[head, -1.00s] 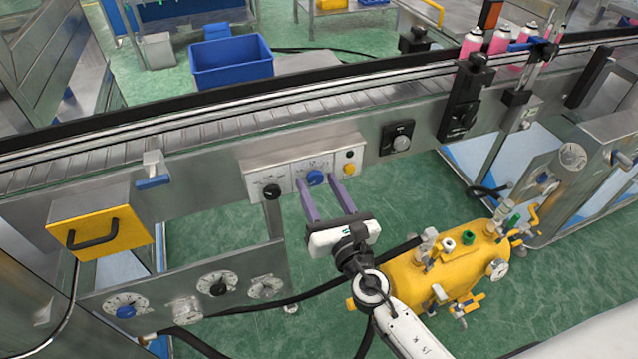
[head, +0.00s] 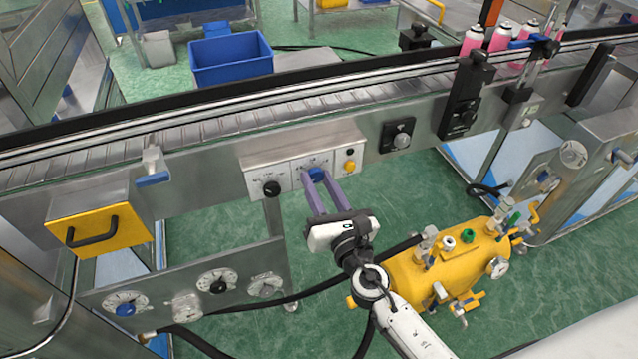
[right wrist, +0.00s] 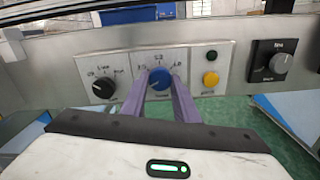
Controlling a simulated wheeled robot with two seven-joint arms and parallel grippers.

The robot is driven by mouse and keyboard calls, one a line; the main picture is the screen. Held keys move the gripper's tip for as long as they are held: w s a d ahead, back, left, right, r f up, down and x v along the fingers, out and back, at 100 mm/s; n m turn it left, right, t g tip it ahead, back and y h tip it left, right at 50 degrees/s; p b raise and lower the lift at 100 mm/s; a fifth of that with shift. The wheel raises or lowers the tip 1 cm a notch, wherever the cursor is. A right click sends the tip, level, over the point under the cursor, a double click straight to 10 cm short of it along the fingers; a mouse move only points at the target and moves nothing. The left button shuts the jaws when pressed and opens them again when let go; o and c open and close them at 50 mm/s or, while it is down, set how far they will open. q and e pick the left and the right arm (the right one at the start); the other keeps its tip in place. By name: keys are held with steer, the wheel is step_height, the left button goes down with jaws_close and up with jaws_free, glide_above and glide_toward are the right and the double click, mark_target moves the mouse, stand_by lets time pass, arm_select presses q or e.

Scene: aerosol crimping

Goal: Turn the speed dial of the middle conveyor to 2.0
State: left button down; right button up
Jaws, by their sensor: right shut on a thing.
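The speed dial (head: 316,174) is a blue knob on the middle plate of a white control panel (head: 256,171) on the conveyor's front side. In the right wrist view the blue dial (right wrist: 160,79) has a printed scale around its top; the small print and the exact setting are hard to read. My right gripper (head: 317,178) has its two purple fingers on either side of the blue dial and is shut on it. The fingers also flank the dial in the right wrist view (right wrist: 160,84). My left gripper is in neither view.
A black selector knob (head: 271,188) sits left of the dial, and a yellow button (head: 350,166) sits right of it. A black dial box (head: 397,136) is further right. Below stands a yellow tank (head: 408,280). Pink cans (head: 499,37) stand on the conveyor at the upper right.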

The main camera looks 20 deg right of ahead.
steer(key=m+b, duration=0.1)
steer(key=m, duration=0.3)
steer(key=shift+f+b, duration=0.15)
steer(key=shift+b, duration=0.15)
steer(key=m+b, duration=0.1)
steer(key=m, duration=0.2)
steer(key=shift+m, duration=0.3)
steer(key=shift+m+b, duration=0.3)
steer(key=shift+m, duration=0.4)
steer(key=shift+a+m, duration=0.1)
steer(key=shift+m, duration=0.8)
steer(key=o, duration=1.1)
steer(key=shift+c, duration=0.2)
steer(key=shift+s, duration=0.1)
